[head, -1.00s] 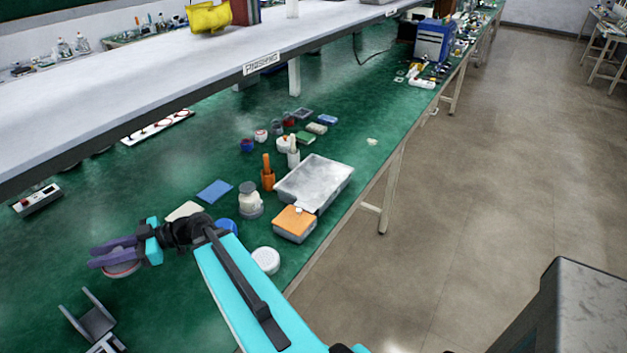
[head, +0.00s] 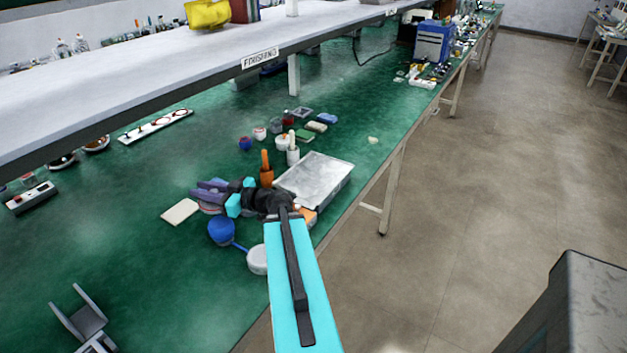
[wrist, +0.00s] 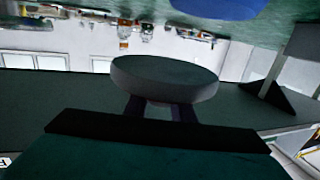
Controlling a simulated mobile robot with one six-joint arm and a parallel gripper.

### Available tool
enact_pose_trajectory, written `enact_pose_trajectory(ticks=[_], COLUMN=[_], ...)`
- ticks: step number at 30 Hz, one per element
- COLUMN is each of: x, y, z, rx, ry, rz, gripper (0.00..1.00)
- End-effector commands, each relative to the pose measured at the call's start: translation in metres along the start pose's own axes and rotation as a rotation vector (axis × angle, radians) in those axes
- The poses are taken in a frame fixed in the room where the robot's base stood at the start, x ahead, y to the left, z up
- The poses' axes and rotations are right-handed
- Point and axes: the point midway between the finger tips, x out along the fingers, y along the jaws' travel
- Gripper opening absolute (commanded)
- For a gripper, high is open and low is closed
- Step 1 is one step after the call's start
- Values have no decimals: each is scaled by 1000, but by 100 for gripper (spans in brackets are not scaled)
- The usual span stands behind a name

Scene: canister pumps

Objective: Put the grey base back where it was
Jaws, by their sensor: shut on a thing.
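My gripper (head: 204,193) has purple fingers and is over the green bench, left of the grey box. It is shut on the grey base, a thick round disc that shows in the wrist view (wrist: 165,80) between the two fingertips. In the head view only the disc's lower edge (head: 210,209) shows under the fingers, with a reddish tint. I cannot tell whether it touches the bench or hangs just above it.
A cream card (head: 180,212) lies left of my gripper. A blue round thing (head: 221,231) and a white lid (head: 259,260) stand nearer. The grey box (head: 314,178) and orange holder (head: 266,176) are close to the right. A grey stand (head: 84,320) is at front left; bench between is clear.

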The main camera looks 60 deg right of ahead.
Motion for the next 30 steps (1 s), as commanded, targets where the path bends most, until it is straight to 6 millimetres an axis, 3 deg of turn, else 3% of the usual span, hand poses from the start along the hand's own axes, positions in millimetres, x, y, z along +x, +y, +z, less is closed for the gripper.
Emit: enact_pose_trajectory(ticks=[1,6,20,30], x=[-13,-49,-156,-271], y=[17,62,157,222], z=[4,9,24,37], rx=[2,9,28,44], ry=[1,0,1,5], rz=[42,161,449,707], gripper=[0,0,0,0])
